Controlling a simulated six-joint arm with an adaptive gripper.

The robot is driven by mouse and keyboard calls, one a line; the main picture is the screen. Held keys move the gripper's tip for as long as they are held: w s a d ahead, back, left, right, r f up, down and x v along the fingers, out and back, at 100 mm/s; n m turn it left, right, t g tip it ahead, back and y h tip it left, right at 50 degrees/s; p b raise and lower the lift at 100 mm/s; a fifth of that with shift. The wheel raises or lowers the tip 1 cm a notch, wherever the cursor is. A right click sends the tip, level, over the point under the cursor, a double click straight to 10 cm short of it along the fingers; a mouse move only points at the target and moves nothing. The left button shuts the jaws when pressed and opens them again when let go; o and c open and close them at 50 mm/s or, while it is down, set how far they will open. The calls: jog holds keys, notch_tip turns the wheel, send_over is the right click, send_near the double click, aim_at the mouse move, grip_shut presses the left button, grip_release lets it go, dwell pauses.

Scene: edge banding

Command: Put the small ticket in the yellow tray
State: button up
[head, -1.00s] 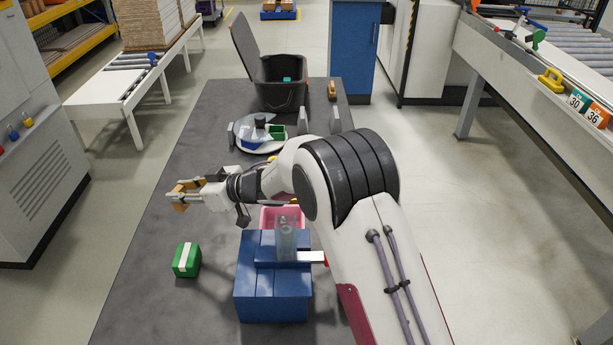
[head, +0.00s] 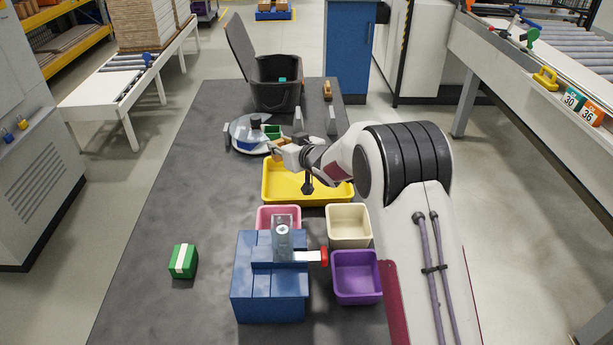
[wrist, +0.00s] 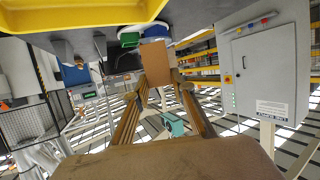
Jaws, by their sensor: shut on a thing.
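My gripper (head: 276,146) is at the far left edge of the yellow tray (head: 282,190) in the head view. In the wrist view my gripper (wrist: 160,85) is shut on a flat tan piece (wrist: 155,62) at its fingertips. No print shows on this side of the piece, so I cannot tell whether it is the small ticket. The yellow tray fills the upper left of the wrist view (wrist: 75,20).
Pink (head: 265,216), cream (head: 348,226) and purple (head: 356,277) bins stand nearer, by a blue block (head: 268,285). A round dish (head: 242,133) and a black bin (head: 275,85) are beyond. A green box (head: 183,261) stands left. Numbered cards (head: 572,105) lie far right.

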jog(key=d, duration=0.1)
jog(key=d+f+h, duration=0.1)
jog(key=w+d+m, duration=0.1)
jog(key=shift+w+d+f+t, duration=0.1)
jog(key=shift+d+f+t, duration=0.1)
jog(key=shift+t, duration=0.1)
jog(key=shift+f, duration=0.1)
send_over(294, 188)
notch_tip(294, 188, down, 6)
dwell(0.6)
jog(key=shift+f, duration=0.1)
jog(key=shift+f, duration=1.8)
jog(key=shift+f, duration=0.15)
